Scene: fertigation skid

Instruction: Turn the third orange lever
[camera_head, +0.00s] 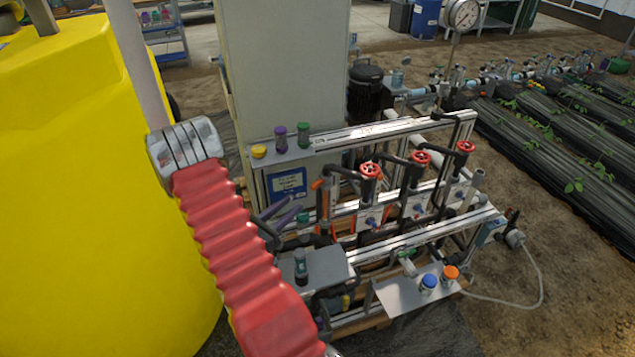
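Orange levers show on the valve rack. An upright one (318,185) is at the left end. A thin orange strip (387,214) shows beside the front-left red handwheel's valve, and I cannot tell if it is a lever. Pipes and rails hide much of the row, so I cannot single out the third lever. My gripper (294,205) seems to be the dark pair of purple-grey fingers left of the rack, partly behind a red ribbed sleeve. Its fingers look apart, with nothing seen between them. It is left of the upright orange lever, and no contact shows.
Red handwheels (370,170) stand along the rack. A large yellow tank (70,190) fills the left. A grey cabinet (285,60) stands behind. Blue (429,283) and orange (450,272) capped containers sit on a front plate. A loose white hose (541,280) lies on the right floor.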

